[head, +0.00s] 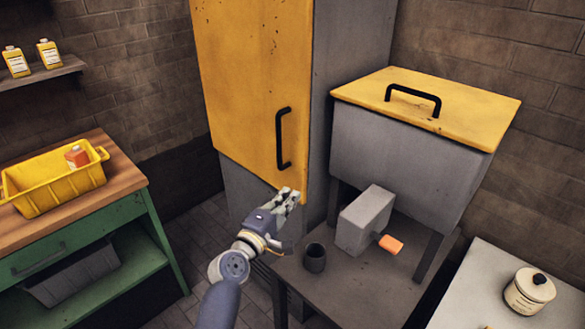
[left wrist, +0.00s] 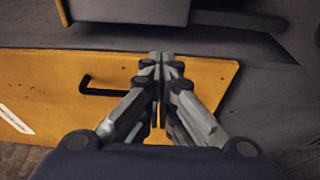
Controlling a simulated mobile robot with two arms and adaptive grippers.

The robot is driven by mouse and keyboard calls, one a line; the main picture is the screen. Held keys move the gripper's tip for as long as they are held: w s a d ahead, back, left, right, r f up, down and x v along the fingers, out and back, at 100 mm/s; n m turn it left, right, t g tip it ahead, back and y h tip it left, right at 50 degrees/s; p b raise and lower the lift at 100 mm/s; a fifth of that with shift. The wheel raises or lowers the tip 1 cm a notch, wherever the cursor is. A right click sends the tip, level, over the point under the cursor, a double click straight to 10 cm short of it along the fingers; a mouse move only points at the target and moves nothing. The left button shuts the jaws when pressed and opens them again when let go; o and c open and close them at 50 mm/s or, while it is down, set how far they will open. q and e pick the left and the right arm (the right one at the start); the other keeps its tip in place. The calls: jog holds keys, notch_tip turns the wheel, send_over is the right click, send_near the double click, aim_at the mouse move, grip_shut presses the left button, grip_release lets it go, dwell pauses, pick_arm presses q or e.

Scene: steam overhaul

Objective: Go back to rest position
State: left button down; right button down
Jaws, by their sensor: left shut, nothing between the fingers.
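My left gripper (head: 288,195) is shut and empty. In the head view it is in front of the lower edge of the tall cabinet's yellow door (head: 250,75), below the door's black handle (head: 284,138). In the left wrist view my left gripper (left wrist: 161,60) shows its two fingertips together, with a yellow panel (left wrist: 60,80) and a black handle (left wrist: 98,88) behind them. I cannot tell whether the fingers touch anything. My right gripper is in neither view.
A dark table (head: 345,294) right of my arm bears a dark cup (head: 315,258) and a grey box (head: 363,222) with an orange knob (head: 391,244). A yellow-lidded bin (head: 410,145) stands behind. A green workbench (head: 95,225) with a yellow crate (head: 50,193) is at left. A white pot (head: 529,291) is at right.

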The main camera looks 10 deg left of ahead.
pick_arm(q)
jog(key=s+a+f+m+g+y, duration=0.1)
jog(key=s+f+m+g, duration=0.35)
jog(key=s+f, duration=0.35)
jog(key=s+a+f+m+g+y, duration=0.1)
jog(key=s+a+f+m+g, duration=0.15)
jog(key=s+f+m, duration=0.55)
jog(key=s+a+f+m+g+y, duration=0.1)
jog(key=s+a+g+y, duration=0.3)
jog(key=s, duration=0.7)
jog(key=s+a+m+g+y, duration=0.15)
jog(key=s+a, duration=0.45)
jog(key=s, duration=0.6)
notch_tip(320, 180, down, 27)
jog(key=s+g, duration=0.2)
jog(key=s+a+f+g, duration=0.1)
jog(key=s+a+f, duration=0.1)
jog(key=s+f, duration=1.4)
jog(key=shift+s+a+m, duration=0.3)
jog(key=shift+m, duration=0.1)
